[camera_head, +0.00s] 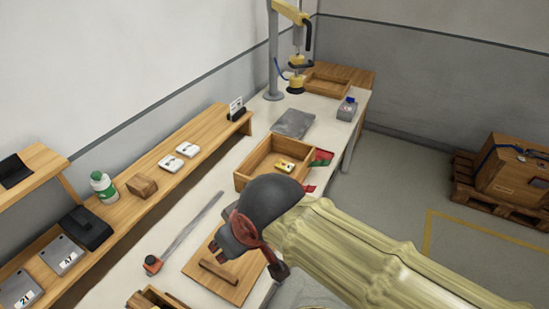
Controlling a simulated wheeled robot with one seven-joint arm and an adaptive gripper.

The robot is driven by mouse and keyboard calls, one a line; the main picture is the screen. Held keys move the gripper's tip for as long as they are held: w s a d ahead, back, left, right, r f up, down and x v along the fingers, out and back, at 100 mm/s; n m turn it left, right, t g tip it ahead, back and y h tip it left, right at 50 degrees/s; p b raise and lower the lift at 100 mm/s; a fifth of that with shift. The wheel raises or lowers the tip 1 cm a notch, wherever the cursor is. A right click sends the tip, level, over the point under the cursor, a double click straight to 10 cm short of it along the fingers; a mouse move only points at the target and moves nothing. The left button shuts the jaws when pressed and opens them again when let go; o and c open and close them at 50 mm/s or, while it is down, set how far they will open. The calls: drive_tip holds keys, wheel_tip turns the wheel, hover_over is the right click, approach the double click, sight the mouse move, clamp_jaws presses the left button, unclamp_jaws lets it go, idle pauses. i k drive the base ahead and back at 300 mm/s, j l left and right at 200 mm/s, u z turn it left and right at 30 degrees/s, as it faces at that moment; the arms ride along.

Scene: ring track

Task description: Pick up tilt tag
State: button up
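A small yellow item with a pale patch (285,165) lies in the open wooden tray (249,181) on the bench. It may be the tilt tag, but I cannot read it. My gripper (248,257) is in front of the tray, above a wooden board with a handle (232,283). Its dark fingers look spread apart, with board showing between them and nothing seen held. My wrist hides part of the tray's near side and the bench beside it.
Red and green pieces (320,158) lie right of the tray. A grey sheet (293,123) and a press (295,84) are behind it. A red-ended metal bar (185,234) lies at left. A wooden shelf (190,146) with a bottle (103,186) and white cards (171,163) runs along the wall.

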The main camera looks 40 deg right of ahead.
sight(287, 167)
drive_tip(key=z, duration=1.3)
